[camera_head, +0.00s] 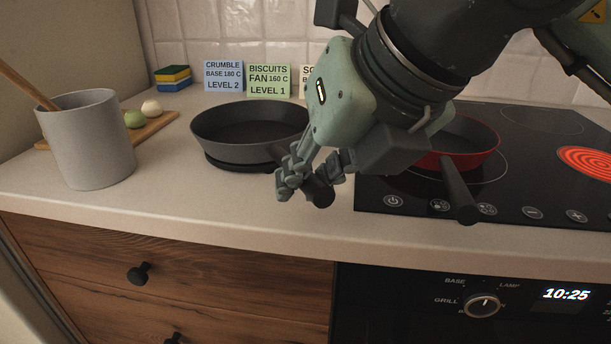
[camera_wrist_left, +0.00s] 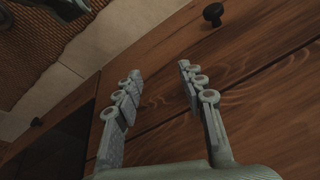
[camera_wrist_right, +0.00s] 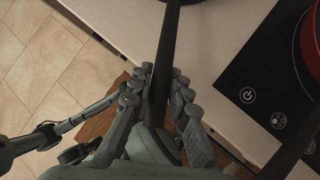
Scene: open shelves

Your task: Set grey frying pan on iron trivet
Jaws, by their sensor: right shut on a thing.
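The grey frying pan (camera_head: 232,124) is over the counter, left of the hob, and looks level. A dark round base, the iron trivet (camera_head: 228,163), shows just beneath the pan; I cannot tell whether they touch. My right gripper (camera_head: 307,180) is shut on the pan's handle (camera_head: 320,192). In the right wrist view the handle (camera_wrist_right: 164,65) runs between the fingers of this gripper (camera_wrist_right: 158,98). My left gripper (camera_wrist_left: 158,88) is open and empty in front of the wooden drawers in the left wrist view. It does not show in the head view.
A red pan (camera_head: 470,140) stands on the black hob (camera_head: 400,192), beside my right gripper; one hob ring (camera_head: 590,163) glows red. A grey utensil pot (camera_head: 88,145) and a wooden board (camera_head: 160,126) are at the left. Recipe cards (camera_head: 224,76) stand behind. The front counter strip is clear.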

